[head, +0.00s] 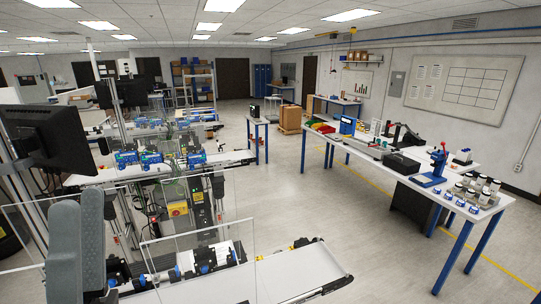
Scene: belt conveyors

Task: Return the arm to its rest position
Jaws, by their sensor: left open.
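The rest of the left arm is mostly cut off by the picture edge. My right gripper and right arm are not in view.
A black monitor (47,128) hangs close above the left gripper. Clear guard panels (200,245) stand to its right, beside a white belt conveyor (298,270). A second belt (105,176) lies farther back. A workbench (345,140) stands right; the floor between is open.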

